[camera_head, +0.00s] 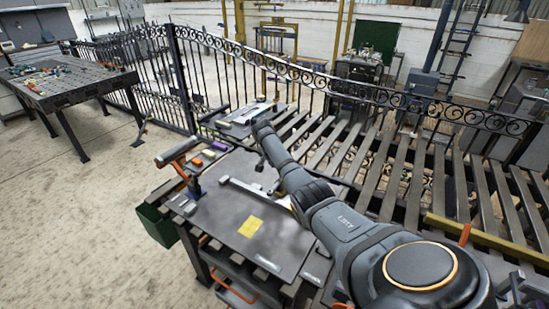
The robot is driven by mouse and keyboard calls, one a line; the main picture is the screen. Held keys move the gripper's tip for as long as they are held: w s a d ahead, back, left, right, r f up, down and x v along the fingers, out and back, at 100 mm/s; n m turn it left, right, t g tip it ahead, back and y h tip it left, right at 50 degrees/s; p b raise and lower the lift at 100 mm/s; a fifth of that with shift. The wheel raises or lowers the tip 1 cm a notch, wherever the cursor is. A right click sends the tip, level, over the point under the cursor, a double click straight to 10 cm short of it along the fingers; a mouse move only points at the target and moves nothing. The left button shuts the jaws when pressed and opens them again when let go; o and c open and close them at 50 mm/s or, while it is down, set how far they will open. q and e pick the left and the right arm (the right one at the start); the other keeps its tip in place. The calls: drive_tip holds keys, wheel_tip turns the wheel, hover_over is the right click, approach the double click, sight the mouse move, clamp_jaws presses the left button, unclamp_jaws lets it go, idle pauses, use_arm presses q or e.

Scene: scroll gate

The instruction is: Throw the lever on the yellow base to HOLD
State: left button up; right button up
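My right arm comes in from the lower right and reaches over the dark worktable (215,222). Its far end, with the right gripper (261,163), is small and dark above the back of the table; I cannot make out its fingers. A flat yellow square (250,227) lies on the table's front half. A little yellow (286,201) shows beside my arm, mostly hidden by it. I cannot clearly tell a lever on a yellow base or its setting. An orange-handled device (178,153) on a dark blue post stands at the table's left edge. My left gripper is not in view.
A pale bar (250,191) lies on the table near my arm. A black iron fence (190,75) and dark slats (385,165) run behind and to the right. A green bin (157,225) hangs at the table's left. Open floor lies left.

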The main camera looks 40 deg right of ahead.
drive_tip(key=v, duration=0.9)
drive_tip(key=shift+r, duration=0.15)
drive_tip(key=shift+a, duration=0.1)
